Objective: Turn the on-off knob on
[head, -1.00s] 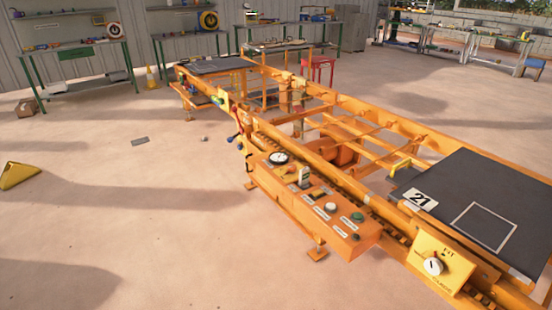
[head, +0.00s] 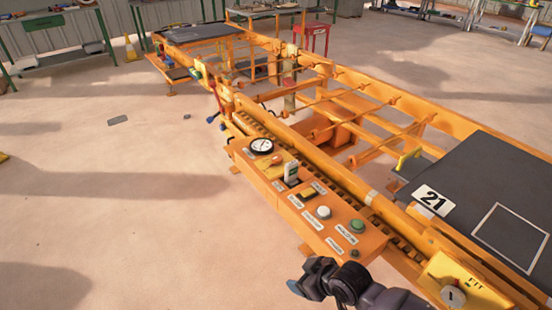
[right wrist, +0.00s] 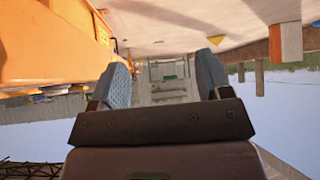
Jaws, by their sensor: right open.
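The orange control panel (head: 305,195) sits on the near side of the machine. A yellow box (head: 465,285) at lower right bears a round pale knob (head: 453,296). I cannot read which control is the on-off knob. My right gripper (head: 303,277) is below the panel's near end, apart from it. In the right wrist view the gripper (right wrist: 163,82) is open and empty. My left gripper is not in view.
The long orange frame (head: 330,107) runs from back left to lower right. Workbenches (head: 60,45) stand at the back.

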